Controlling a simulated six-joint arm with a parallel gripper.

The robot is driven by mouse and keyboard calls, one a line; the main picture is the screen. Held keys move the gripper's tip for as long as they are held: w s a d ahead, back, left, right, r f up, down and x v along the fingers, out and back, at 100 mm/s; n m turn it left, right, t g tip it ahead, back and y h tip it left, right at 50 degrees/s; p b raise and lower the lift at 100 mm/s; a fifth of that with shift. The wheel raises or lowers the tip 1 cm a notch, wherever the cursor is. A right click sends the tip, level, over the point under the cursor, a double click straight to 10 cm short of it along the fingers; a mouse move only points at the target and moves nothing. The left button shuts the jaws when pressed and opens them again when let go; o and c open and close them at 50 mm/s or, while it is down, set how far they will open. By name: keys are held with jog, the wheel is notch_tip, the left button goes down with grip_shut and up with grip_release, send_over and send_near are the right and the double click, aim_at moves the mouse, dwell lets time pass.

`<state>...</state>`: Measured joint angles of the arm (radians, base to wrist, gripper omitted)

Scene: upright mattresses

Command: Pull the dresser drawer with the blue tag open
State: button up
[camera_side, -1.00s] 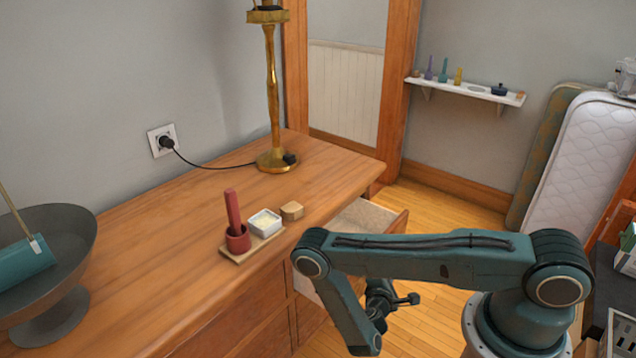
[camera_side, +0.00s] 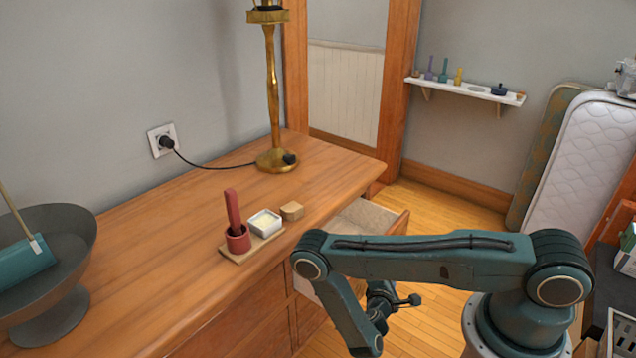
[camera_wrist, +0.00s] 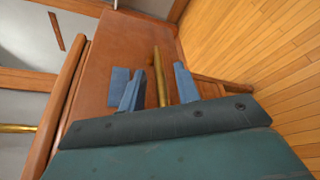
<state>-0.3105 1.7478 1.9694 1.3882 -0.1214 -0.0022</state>
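The wooden dresser (camera_side: 150,240) fills the left and middle of the side view. In the wrist view, a reddish-brown drawer front (camera_wrist: 120,50) lies ahead of my gripper (camera_wrist: 160,88). A brass bar handle (camera_wrist: 160,70) stands between my two blue fingers, with a visible gap on each side, so my gripper is open around it. A flat blue patch, seemingly the blue tag (camera_wrist: 119,77), shows on the front just left of the left finger and is partly hidden by it. In the side view, my arm hides the fingertips and handle.
A drawer (camera_side: 368,215) at the dresser's right end stands partly out, behind my arm. On top are a brass lamp (camera_side: 272,100), a red mortar and pestle (camera_side: 237,238), a white dish (camera_side: 264,221), a wooden block (camera_side: 292,210) and a grey bowl (camera_side: 50,245). Mattresses (camera_side: 590,150) lean at right.

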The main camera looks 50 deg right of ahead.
jog(key=v, duration=1.3)
jog(key=shift+a, duration=0.3)
jog(key=shift+a+r, duration=0.1)
dwell(0.5)
jog(key=w+a+r+m+g+y, duration=0.2)
jog(key=r+m+y, duration=0.3)
jog(key=r, duration=0.7)
jog(key=w+a+r+m+g+y, duration=0.25)
jog(key=r+m+y, duration=0.2)
jog(key=r, duration=0.85)
jog(key=s+r+t+y, duration=0.5)
jog(key=s+r, duration=0.8)
jog(key=r, duration=0.4)
jog(key=shift+r, duration=0.3)
